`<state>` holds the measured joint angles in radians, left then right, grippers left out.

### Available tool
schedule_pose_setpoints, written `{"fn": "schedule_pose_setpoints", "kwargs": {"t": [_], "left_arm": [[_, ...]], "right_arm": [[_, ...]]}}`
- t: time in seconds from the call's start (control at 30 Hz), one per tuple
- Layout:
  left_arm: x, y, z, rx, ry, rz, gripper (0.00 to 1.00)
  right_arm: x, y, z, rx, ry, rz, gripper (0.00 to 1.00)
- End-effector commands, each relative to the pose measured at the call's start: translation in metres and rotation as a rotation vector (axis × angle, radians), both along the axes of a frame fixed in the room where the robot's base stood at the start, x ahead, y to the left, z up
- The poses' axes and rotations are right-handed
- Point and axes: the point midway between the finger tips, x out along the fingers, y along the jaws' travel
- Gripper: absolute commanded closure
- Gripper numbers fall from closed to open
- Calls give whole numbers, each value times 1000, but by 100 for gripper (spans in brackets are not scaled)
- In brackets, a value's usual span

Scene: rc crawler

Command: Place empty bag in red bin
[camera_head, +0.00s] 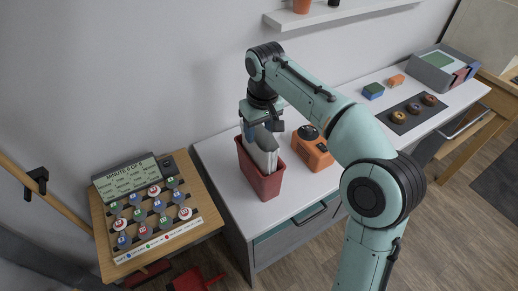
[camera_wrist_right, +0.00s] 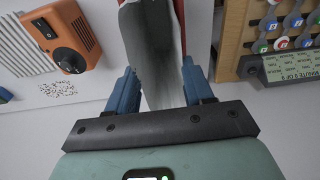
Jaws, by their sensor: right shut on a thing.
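The red bin (camera_head: 263,184) stands upright on the white counter (camera_head: 222,154). A white and grey bag (camera_head: 262,152) is at the bin's mouth, its lower part hidden behind the bin wall. My right gripper (camera_head: 262,126) is above the bin and shut on the bag's upper end. In the right wrist view the bag (camera_wrist_right: 150,55) lies between the two blue fingers of the right gripper (camera_wrist_right: 163,88). A red edge of the bin (camera_wrist_right: 180,22) shows beside the bag there. Whether the bag touches the bin floor cannot be seen. My left gripper is not in view.
An orange device (camera_head: 312,148) stands on the counter just right of the bin. A wooden board (camera_head: 152,215) with round pieces is at the left. Farther right are a dark tray with donuts (camera_head: 412,112) and a grey box (camera_head: 440,70). A shelf (camera_head: 330,14) is above.

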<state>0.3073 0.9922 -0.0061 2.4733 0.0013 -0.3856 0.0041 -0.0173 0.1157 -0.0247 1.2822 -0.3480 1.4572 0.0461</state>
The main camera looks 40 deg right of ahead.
Motion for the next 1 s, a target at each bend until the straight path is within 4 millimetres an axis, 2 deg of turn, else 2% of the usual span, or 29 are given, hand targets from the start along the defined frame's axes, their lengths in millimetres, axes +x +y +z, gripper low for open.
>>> {"fn": "schedule_pose_setpoints", "kwargs": {"t": [0.17,0.43,0.87,0.9,0.97,1.0], "left_arm": [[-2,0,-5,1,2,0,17],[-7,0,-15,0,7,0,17],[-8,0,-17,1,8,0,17],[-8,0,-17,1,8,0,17],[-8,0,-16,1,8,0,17],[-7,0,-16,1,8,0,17]], "right_arm": [[0,0,-15,0,0,0,92],[0,0,-52,0,0,-1,92],[0,0,-58,1,-1,0,92],[0,0,-58,1,-1,0,42],[0,0,-57,1,-2,0,23],[0,0,-57,1,-2,0,23]]}}
